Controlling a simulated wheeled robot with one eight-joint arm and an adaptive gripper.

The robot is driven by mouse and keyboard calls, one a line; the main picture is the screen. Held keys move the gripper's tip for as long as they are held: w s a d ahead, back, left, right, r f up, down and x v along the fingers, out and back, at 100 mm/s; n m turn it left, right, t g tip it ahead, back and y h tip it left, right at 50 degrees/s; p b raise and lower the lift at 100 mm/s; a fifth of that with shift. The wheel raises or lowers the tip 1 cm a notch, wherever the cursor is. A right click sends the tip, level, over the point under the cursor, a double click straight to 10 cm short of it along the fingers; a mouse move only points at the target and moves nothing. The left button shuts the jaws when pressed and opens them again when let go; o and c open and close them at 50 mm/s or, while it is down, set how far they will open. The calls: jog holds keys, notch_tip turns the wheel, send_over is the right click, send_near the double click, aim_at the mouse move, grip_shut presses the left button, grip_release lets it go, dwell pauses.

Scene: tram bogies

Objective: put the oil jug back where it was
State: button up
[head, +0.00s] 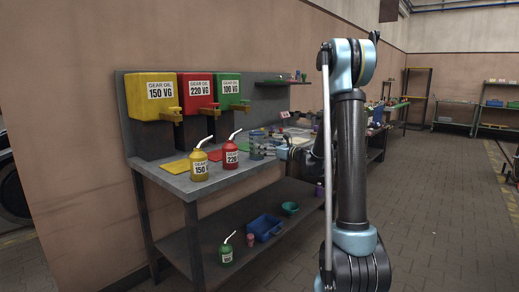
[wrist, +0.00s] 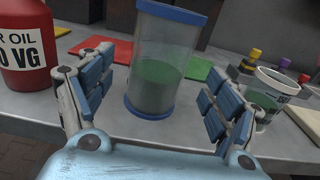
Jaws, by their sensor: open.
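Three oil jugs with white spouts show in the head view. A yellow jug (head: 199,164) and a red jug (head: 231,154) stand upright on the bench top. A green jug (head: 226,253) stands on the bench's lower shelf. The red jug (wrist: 22,50) also shows, cut off, at the left of the wrist view. My gripper (wrist: 158,98) is open, its fingers either side of a clear cylinder (wrist: 165,50) with blue rims and green liquid inside. The cylinder stands on the bench, with gaps to both fingers. In the head view my gripper (head: 283,152) is small beyond my arm.
Yellow, red and green gear oil tanks (head: 152,95) stand at the bench's back. A red mat (wrist: 93,46) and a green mat (wrist: 197,69) lie behind the cylinder. A clear cup (wrist: 268,88) is close right of my gripper. A blue bin (head: 264,227) sits on the lower shelf.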

jog(key=s+d+f+n+g+h, duration=0.2)
jog(key=s+n, duration=0.3)
jog(key=s, duration=0.4)
jog(key=s+d+f+n+g+h, duration=0.1)
jog(key=s+d+n+g+h, duration=0.2)
jog(key=s, duration=0.5)
jog(key=s+d+f+n+h, duration=0.1)
jog(key=s+d+f+n, duration=0.1)
jog(key=s+n, duration=0.55)
jog(key=s+d+f+n+g+h, duration=0.1)
jog(key=s+d+f+n+h, duration=0.1)
jog(key=s+d, duration=0.3)
jog(key=s+d+f+n+g+h, duration=0.1)
jog(key=s+d+f+n+h, duration=0.2)
jog(key=s, duration=0.8)
jog(key=s+d+f+n+g+h, duration=0.1)
jog(key=s+d+f+n+h, duration=0.2)
jog(key=s+d+f+n, duration=0.2)
jog(key=s+d, duration=0.3)
jog(key=shift+s+f+g, duration=0.3)
jog(key=shift+f, duration=0.1)
jog(key=shift+w+f, duration=0.2)
jog(key=shift+w, duration=0.25)
